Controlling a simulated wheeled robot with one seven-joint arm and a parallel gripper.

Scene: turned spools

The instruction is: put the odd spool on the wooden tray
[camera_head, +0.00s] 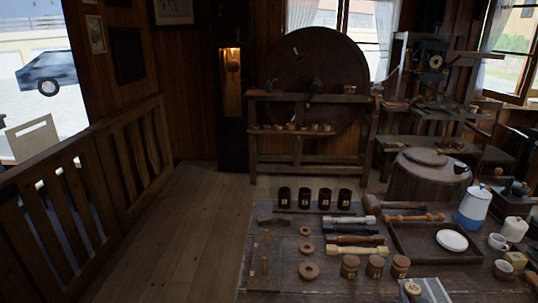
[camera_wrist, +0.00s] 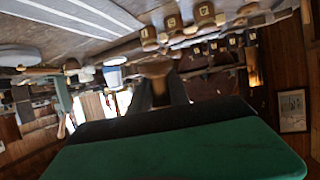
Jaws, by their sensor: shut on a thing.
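My gripper (camera_wrist: 157,94) shows in the wrist view, its dark fingers shut on a brown turned spool (camera_wrist: 155,68). The wrist picture is upside down. Three labelled brown spools stand upright in a row: the left (camera_head: 349,267), the middle (camera_head: 375,267) and the right (camera_head: 400,266). The wooden tray (camera_head: 405,254) lies behind them with a white oval dish (camera_head: 452,240) in it.
The striped cloth (camera_head: 432,290) lies in front of the tray. Turned wooden pieces (camera_head: 355,239) lie left of the tray, with rings (camera_head: 309,271) farther left. Dark labelled cups (camera_head: 304,198) stand behind. A blue-white jug (camera_head: 473,208) and a mug (camera_head: 497,242) stand at the right.

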